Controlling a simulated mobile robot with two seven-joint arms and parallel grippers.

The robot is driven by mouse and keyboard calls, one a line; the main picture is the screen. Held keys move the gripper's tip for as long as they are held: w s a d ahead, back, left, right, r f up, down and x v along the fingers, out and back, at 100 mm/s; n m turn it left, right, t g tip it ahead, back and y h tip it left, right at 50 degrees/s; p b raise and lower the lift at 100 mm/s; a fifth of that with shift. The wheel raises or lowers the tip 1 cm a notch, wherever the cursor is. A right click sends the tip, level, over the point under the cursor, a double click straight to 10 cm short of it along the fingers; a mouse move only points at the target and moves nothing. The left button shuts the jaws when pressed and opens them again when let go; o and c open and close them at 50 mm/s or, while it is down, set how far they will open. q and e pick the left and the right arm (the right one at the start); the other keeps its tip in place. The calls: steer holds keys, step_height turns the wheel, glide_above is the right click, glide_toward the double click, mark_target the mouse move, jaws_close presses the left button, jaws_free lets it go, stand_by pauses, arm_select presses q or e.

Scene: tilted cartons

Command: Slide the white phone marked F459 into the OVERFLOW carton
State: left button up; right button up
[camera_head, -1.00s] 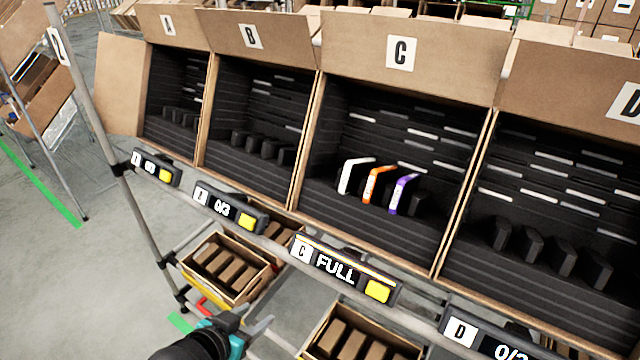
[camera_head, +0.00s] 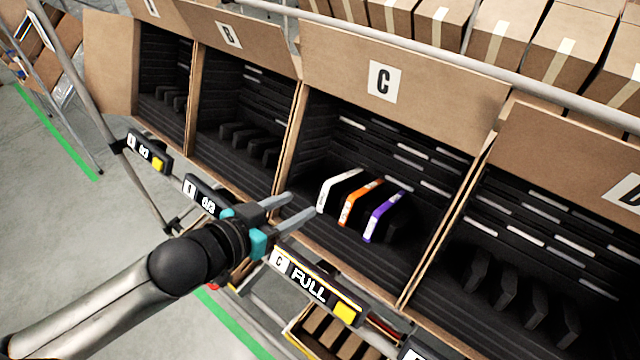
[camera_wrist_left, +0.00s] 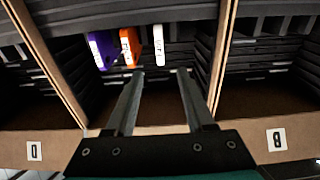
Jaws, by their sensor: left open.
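The white phone (camera_head: 338,186) stands in a slot of carton C, leftmost of three phones there. In the left wrist view the white phone (camera_wrist_left: 159,45) is straight ahead, its marking too small to read surely. My left gripper (camera_head: 302,204) is open and empty at the front of carton C, its fingertips just short of the white phone. In the left wrist view the gripper (camera_wrist_left: 160,74) has its fingers spread with the phone's end between and beyond them. No carton marked OVERFLOW is readable. My right gripper is not in view.
An orange phone (camera_head: 359,203) and a purple phone (camera_head: 384,217) stand close beside the white one. Carton walls rise on both sides of the bay. The C display (camera_head: 315,286) reads FULL below the opening. Cartons B (camera_head: 229,34) and D (camera_head: 629,197) flank it with black dividers.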

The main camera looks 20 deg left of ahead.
mark_target(337, 185)
arm_select(q)
steer(key=x, duration=1.4)
steer(key=shift+w+d+f, duration=0.15)
steer(key=shift+w+f, duration=0.05)
steer(key=shift+w, duration=0.1)
jaws_close()
stand_by(0.4)
stand_by(0.3)
steer(key=shift+s+r, duration=0.1)
stand_by(0.4)
